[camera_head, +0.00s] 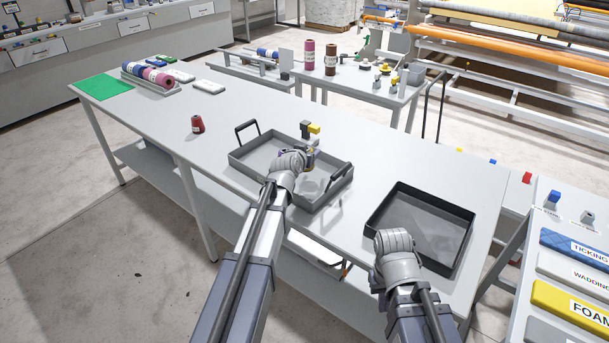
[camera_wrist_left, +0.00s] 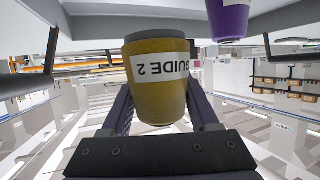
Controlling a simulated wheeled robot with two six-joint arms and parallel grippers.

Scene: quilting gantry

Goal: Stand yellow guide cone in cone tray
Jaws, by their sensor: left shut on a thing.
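My left gripper (camera_head: 311,158) is over the grey tray with black handles (camera_head: 240,160) in the head view. In the left wrist view it is shut on a mustard-yellow cone (camera_wrist_left: 158,98), whose white label reads "GUIDE 2" upside down in the picture. A purple cone (camera_wrist_left: 228,20) shows beyond it, upper right.
A dark empty tray (camera_head: 466,212) lies on the right of the table (camera_head: 225,105). A red cone (camera_head: 197,124) stands left of the handled tray. A rack of rolls (camera_head: 157,76) stands far left.

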